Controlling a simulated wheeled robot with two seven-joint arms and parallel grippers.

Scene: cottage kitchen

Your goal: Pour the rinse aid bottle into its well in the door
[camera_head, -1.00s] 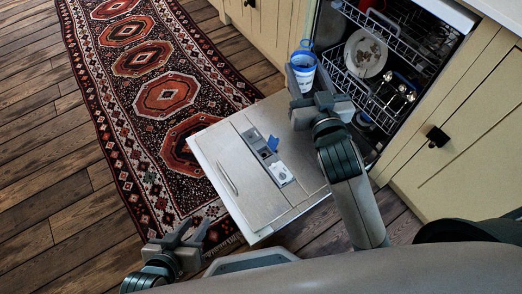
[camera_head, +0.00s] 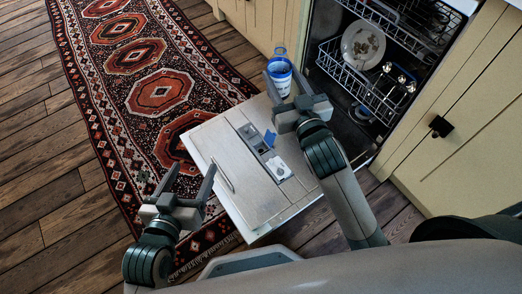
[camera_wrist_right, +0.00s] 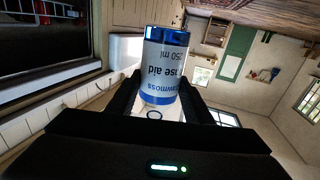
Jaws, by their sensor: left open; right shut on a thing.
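The white and blue rinse aid bottle (camera_head: 281,84) is held between the fingers of my right gripper (camera_head: 285,88). The dispenser strip (camera_head: 262,153) on the door's inner face has a raised blue flap (camera_head: 269,139) beside dark recesses and a white round part (camera_head: 279,168). My left gripper (camera_head: 189,180) is open and empty, left of the door's near part.
The open dishwasher has a rack (camera_head: 345,72) holding a plate (camera_head: 362,45) and other dishes, right of the bottle. Yellow cabinets (camera_head: 450,110) flank it. A patterned rug (camera_head: 150,92) lies on the wooden floor to the left.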

